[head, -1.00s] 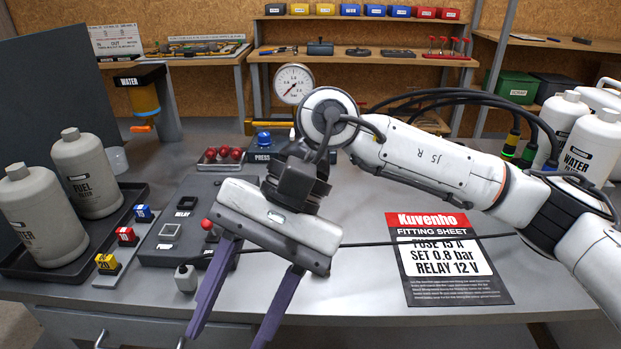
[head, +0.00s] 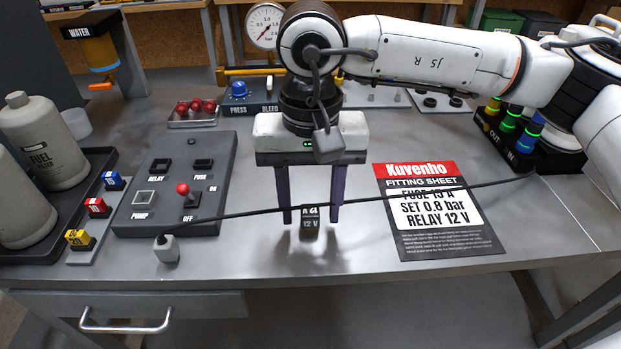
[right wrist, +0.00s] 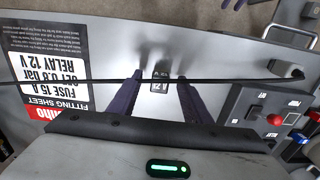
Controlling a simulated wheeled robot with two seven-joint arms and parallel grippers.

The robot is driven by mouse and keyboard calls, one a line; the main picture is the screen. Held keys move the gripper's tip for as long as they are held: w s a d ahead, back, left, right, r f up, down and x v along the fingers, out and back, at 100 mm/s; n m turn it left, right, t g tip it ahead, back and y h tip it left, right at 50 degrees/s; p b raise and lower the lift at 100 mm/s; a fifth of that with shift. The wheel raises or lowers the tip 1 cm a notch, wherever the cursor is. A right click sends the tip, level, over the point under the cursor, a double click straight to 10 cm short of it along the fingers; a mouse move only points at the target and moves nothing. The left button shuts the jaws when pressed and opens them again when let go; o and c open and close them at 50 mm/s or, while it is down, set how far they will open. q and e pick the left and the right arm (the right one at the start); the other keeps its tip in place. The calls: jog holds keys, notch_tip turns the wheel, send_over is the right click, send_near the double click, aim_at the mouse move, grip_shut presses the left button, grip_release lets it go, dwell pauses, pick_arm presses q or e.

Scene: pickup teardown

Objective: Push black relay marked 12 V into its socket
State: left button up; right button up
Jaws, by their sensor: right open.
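The black relay marked 12 V (head: 310,228) is near the bench's front edge, left of the fitting sheet. My right gripper (head: 311,218) points down over it, with one finger on each side, open. In the right wrist view the relay (right wrist: 161,80) shows between the spread fingertips (right wrist: 159,76); I cannot tell whether either touches it. The socket labelled RELAY (head: 160,166) is on the dark grey panel (head: 213,205) to the left and looks empty. My left gripper is not in view.
A thin black cable (head: 420,193) crosses the bench past the gripper's fingers. The panel carries a red-knobbed lever (head: 183,189) and a FUSE socket (head: 203,163). The fitting sheet (head: 440,240) lies at right. Coloured fuses (head: 97,208) and fuel bottles (head: 52,140) stand at left.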

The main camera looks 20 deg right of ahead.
jog(key=shift+f, duration=1)
grip_shut()
jog(key=shift+r, duration=0.3)
jog(key=shift+r+p, duration=0.5)
jog(key=shift+r, duration=0.25)
